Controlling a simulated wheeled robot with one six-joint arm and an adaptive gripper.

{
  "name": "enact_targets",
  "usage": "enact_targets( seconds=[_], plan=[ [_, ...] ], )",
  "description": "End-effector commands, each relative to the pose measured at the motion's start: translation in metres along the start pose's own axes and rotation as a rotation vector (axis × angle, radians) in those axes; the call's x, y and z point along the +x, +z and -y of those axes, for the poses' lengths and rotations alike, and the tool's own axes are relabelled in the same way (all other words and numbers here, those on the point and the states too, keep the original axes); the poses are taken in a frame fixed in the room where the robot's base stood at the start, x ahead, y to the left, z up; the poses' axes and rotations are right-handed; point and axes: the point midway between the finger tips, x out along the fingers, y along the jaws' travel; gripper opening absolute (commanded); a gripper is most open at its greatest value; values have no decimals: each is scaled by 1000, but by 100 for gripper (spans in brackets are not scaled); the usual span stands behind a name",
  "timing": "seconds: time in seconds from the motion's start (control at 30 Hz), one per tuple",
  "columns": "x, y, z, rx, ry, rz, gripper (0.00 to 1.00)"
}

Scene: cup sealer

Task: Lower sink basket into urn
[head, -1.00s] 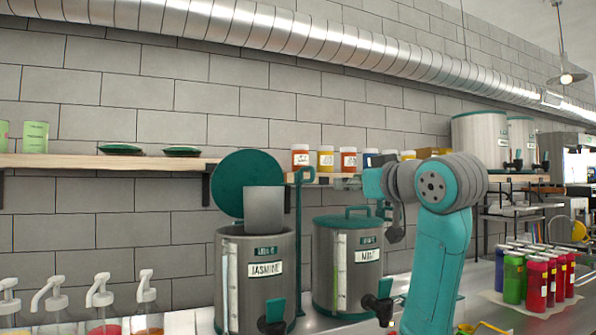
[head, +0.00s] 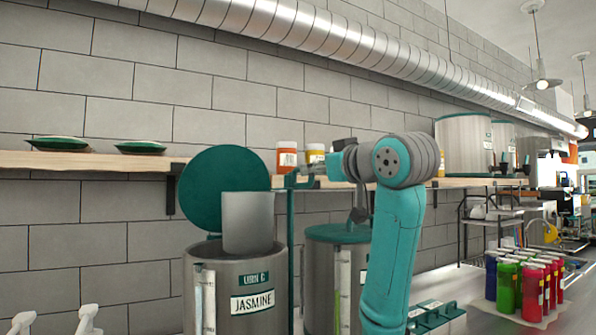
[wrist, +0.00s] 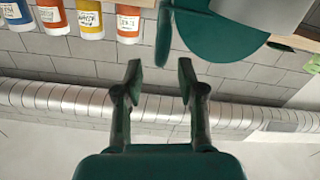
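The basket, a plain grey cylinder (head: 248,222), stands upright at the mouth of the steel JASMINE urn (head: 255,277). Its lower end overlaps the urn's opening, and how deep it sits is unclear. The urn's round teal lid (head: 212,180) is raised behind it. A tall teal post (head: 292,250) with a bent top stands right of the basket; any link between them is unclear. My gripper (head: 325,171) is just right of the post's top. In the wrist view my gripper (wrist: 160,72) is open and empty, with a teal bar (wrist: 163,35) beyond the fingertips.
A second steel urn (head: 320,270) with a teal lid stands right, partly behind my arm. Labelled jars (head: 288,158) sit on the wall shelf (head: 90,160) near my gripper. Coloured cups (head: 525,280) stand at the right. A metal duct (head: 330,50) runs above.

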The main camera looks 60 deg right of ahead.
Motion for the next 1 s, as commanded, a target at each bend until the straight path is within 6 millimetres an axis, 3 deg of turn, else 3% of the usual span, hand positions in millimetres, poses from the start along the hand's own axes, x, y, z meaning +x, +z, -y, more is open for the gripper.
enact_targets(
  seconds=[0.2,0.4,0.87,1.0],
  plan=[
    [40,1,1,3,-2,3,39],
    [66,0,0,2,-1,1,39],
    [78,0,0,0,0,0,39],
    [78,0,0,0,0,0,7]
  ],
)
